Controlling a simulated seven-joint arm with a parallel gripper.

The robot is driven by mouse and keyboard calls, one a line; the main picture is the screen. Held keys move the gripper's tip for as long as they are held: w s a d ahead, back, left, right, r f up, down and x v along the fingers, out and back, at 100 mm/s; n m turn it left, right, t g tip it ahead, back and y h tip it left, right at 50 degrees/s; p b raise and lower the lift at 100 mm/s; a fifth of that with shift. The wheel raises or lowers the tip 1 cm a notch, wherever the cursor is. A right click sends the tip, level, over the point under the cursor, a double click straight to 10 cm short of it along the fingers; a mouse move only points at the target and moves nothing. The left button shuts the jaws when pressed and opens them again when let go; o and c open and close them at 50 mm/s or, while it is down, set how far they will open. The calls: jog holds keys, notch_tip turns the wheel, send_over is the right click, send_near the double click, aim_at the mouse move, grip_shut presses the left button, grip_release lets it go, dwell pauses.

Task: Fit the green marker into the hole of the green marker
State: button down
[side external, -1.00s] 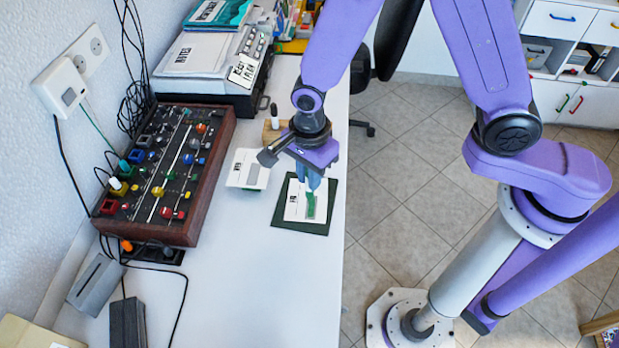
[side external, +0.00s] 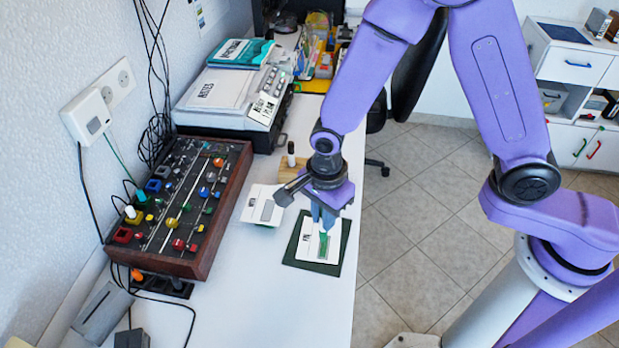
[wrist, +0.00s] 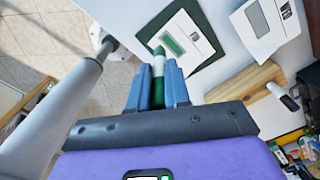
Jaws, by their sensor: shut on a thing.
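The marker's green end points out beyond the fingertips. A white card (side external: 309,250) with a green rectangle and black print lies on a dark green mat (side external: 293,256). In the side view my gripper (side external: 324,222) is pointing down over this card, close above it. The card also shows in the wrist view (wrist: 204,46), ahead of the marker. The fingers hide much of the marker in the side view; I cannot tell whether it touches the card.
Another white card with a grey rectangle (side external: 263,208) lies left of the mat. A wooden block (side external: 288,190) with a black-and-white marker (side external: 291,154) stands behind. A knob-covered panel (side external: 180,205) and a printer-like machine (side external: 232,95) line the wall.

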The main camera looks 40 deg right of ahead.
dwell(0.5)
jog(key=w+d+r, duration=0.1)
jog(key=w+d, duration=0.6)
jog(key=w, duration=0.4)
jog(key=w+d+r, duration=0.1)
jog(key=w+d, duration=0.6)
jog(key=w, duration=0.4)
notch_tip(320, 180, down, 10)
jog(key=shift+w, duration=0.1)
jog(key=c, duration=1.1)
grip_release()
